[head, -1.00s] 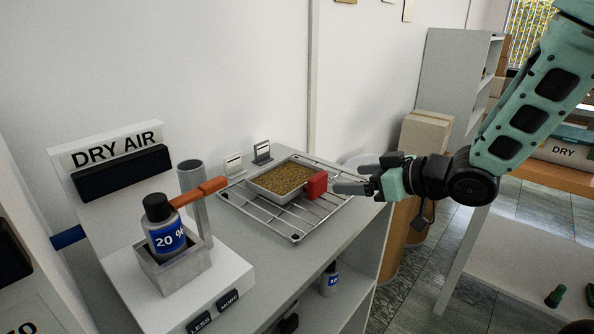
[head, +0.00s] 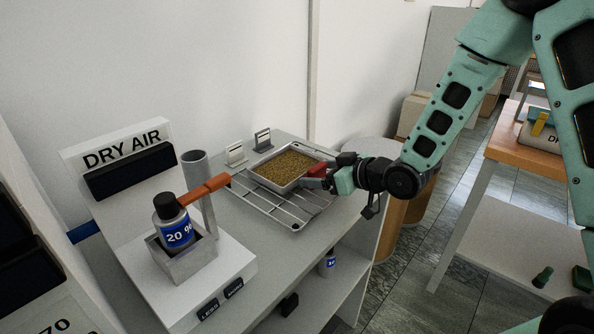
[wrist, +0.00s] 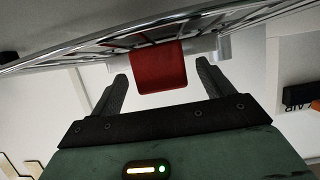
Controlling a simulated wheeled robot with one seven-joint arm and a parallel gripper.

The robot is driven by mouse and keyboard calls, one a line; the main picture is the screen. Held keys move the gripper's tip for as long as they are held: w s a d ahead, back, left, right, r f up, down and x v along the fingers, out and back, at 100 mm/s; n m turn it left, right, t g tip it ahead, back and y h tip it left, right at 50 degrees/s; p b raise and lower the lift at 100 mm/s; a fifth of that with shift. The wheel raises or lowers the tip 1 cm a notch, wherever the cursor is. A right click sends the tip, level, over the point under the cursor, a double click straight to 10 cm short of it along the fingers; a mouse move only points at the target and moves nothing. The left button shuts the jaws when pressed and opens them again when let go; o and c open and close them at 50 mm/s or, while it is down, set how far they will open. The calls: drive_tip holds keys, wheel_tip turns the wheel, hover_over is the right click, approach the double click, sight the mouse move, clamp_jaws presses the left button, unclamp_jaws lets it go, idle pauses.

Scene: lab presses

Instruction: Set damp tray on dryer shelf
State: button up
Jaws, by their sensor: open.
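A shallow metal tray (head: 290,167) filled with brown-yellow grains sits on a wire rack (head: 288,214) on the grey cabinet top. The tray's red handle (head: 317,170) points toward my gripper. My gripper (head: 314,180) is open at the handle, its arm reaching in from the right. In the wrist view, the red handle (wrist: 158,68) lies between the two spread fingers of my gripper (wrist: 162,72), with gaps on both sides. The wire rack also shows across the top of the wrist view.
Left of the rack stands a DRY AIR unit (head: 125,158) with a grey pipe (head: 198,190), an orange lever (head: 205,189) and a "20 %" bottle (head: 173,222). Two small metal holders (head: 262,139) stand behind the rack. A wooden-topped table (head: 520,150) is at right.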

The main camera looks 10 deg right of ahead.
drive_tip(key=shift+x, duration=0.85)
drive_tip(key=shift+r, duration=0.1)
drive_tip(key=c, duration=1.3)
